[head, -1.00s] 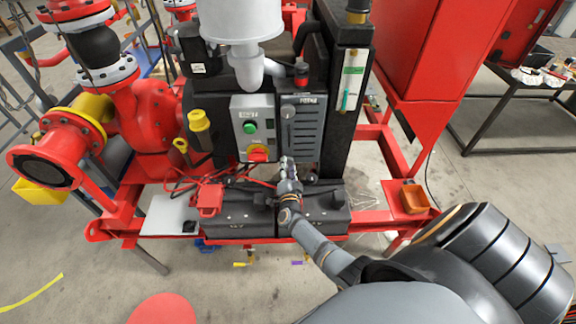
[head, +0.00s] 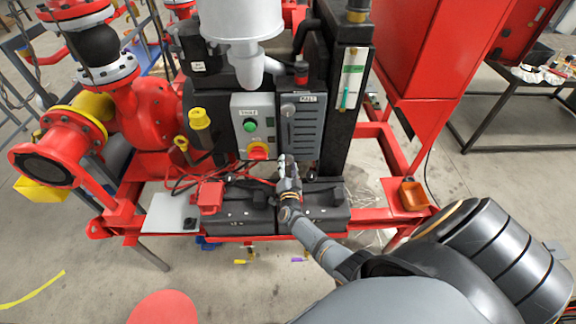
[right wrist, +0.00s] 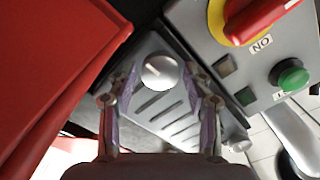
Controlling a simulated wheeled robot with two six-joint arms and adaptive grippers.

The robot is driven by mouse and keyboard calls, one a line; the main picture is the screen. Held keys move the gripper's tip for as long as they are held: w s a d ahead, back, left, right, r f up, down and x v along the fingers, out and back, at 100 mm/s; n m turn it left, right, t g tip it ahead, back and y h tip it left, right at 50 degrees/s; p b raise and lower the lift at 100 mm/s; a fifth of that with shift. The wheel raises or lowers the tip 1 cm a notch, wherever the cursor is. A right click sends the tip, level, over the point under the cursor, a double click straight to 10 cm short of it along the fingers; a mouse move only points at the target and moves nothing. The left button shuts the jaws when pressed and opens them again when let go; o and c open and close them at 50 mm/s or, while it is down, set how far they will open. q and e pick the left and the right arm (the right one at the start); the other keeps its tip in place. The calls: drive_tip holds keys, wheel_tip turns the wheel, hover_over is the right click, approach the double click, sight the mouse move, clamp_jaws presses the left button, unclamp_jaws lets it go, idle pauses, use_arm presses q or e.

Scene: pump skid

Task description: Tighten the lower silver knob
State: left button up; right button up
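The lower silver knob (right wrist: 160,71) is a round knob with a slot-like line on its face, on a dark slotted panel. In the right wrist view it sits between the two fingers of my right gripper (right wrist: 160,77). The fingers are open, with a gap on each side of the knob. In the head view my right gripper (head: 287,165) is at the lower edge of the slotted panel (head: 304,125) and hides the lower knob. An upper silver knob (head: 288,110) shows above; a silver knob also shows at lower right in the wrist view (right wrist: 238,140). My left gripper is not in view.
A grey control box with a green button (head: 250,127) and a red rotary switch (head: 258,151) stands just left of the panel. A dark upright column (head: 338,150) stands close on the right. Black cases (head: 240,212) lie below on the red frame.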

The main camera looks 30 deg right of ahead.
drive_tip(key=shift+o, duration=0.8)
drive_tip(key=shift+s+a, duration=0.1)
drive_tip(key=shift+s, duration=0.1)
drive_tip(key=v, duration=1.1)
drive_tip(key=shift+s+a, duration=0.2)
drive_tip(key=shift+a, duration=0.05)
